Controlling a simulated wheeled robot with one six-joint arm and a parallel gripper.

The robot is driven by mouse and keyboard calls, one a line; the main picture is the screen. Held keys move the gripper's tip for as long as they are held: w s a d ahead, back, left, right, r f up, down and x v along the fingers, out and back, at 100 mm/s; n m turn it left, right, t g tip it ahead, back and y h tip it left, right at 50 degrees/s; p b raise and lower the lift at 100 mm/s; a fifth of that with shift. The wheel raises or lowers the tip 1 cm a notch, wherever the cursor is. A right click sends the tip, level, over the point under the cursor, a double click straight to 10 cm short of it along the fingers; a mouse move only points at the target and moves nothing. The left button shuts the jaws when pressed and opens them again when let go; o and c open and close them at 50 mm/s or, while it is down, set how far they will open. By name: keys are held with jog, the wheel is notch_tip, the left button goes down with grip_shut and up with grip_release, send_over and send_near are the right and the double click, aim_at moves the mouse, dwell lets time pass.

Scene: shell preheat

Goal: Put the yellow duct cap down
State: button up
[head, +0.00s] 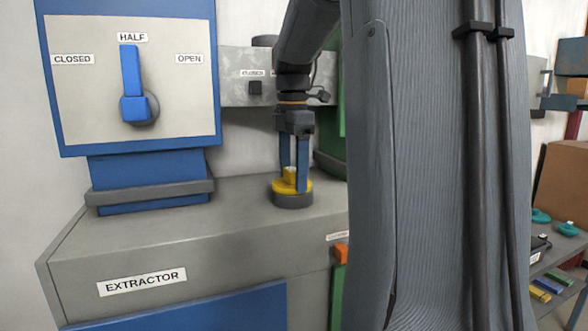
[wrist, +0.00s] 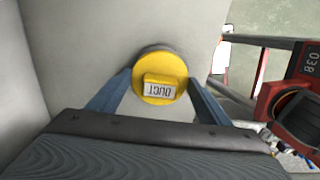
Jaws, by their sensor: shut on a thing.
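The yellow duct cap (head: 304,186) is a round disc with a raised grip block. It sits at the top of a short dark grey round collar (head: 293,201) on the grey extractor housing. My gripper (head: 295,182) points down with its two blue fingers on either side of the cap's block. In the wrist view the cap (wrist: 173,72) shows a label reading DUCT, and my gripper's fingers (wrist: 158,92) flank it. The gripper is shut on the cap. I cannot tell whether the cap rests fully on the collar.
The extractor's grey top (head: 240,205) is bare left of the collar. A blue panel (head: 130,75) with a blue lever (head: 131,85) at HALF stands behind left. A shelf (head: 560,265) with small items is at right. In the wrist view, red-and-black equipment (wrist: 290,100) lies right.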

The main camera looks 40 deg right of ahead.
aim_at(293, 169)
jog(key=o, duration=1.3)
notch_tip(293, 169, up, 10)
jog(key=b, duration=0.4)
jog(key=shift+r, duration=1.05)
